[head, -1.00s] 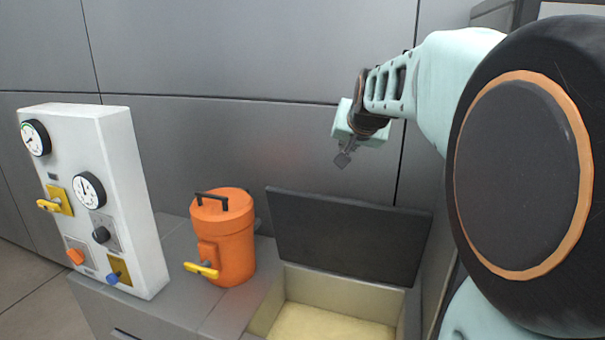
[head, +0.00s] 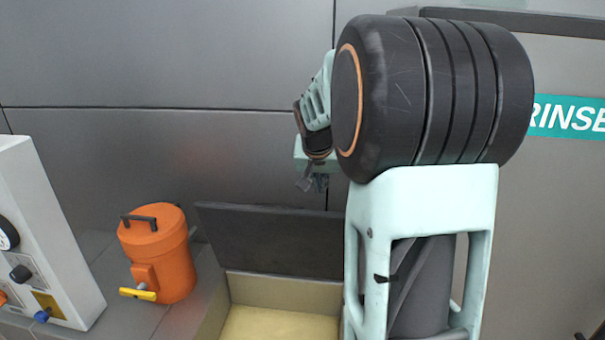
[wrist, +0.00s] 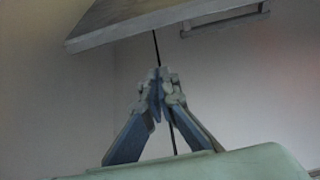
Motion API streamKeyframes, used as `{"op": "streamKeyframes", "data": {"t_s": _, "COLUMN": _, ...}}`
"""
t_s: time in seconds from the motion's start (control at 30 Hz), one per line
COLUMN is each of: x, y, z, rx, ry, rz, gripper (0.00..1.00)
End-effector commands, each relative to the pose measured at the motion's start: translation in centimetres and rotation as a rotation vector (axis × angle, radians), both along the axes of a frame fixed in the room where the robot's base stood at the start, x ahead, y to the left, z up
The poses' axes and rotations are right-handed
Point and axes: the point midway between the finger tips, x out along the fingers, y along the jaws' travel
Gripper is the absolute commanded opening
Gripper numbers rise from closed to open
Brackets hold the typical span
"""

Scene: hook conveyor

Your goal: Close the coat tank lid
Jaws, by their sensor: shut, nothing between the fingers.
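The coat tank lid (head: 275,240) is a dark grey panel standing raised at the back of an open tank (head: 275,288). The tank has cream inner walls and a yellowish floor or fill. My gripper (head: 311,184) is above the lid's top edge, in front of the grey wall, apart from the lid. In the wrist view my gripper (wrist: 158,76) shows its fingers together and empty. A flat grey panel (wrist: 160,22) spans the top of the wrist view; I cannot tell what it is. My arm hides the tank's right side.
An orange canister (head: 160,258) with a black handle and a yellow valve stands left of the tank. A white gauge panel (head: 45,240) is at the far left. A grey panel with a RINSE sign (head: 568,116) is at the right. The air above the tank is free.

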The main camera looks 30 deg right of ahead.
Motion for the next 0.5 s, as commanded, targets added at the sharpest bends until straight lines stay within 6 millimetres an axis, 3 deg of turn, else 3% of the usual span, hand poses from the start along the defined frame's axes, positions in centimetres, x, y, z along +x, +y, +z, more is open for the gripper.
{"op": "streamKeyframes", "data": {"t_s": 0.17, "x": 1.3, "y": -1.0, "z": -2.8, "rx": 0.001, "ry": 0.003, "rz": -0.001, "gripper": 0.00}}
{"op": "streamKeyframes", "data": {"t_s": 0.5, "x": -1.6, "y": 1.1, "z": -3.4, "rx": 0.000, "ry": 0.000, "rz": 0.000, "gripper": 0.00}}
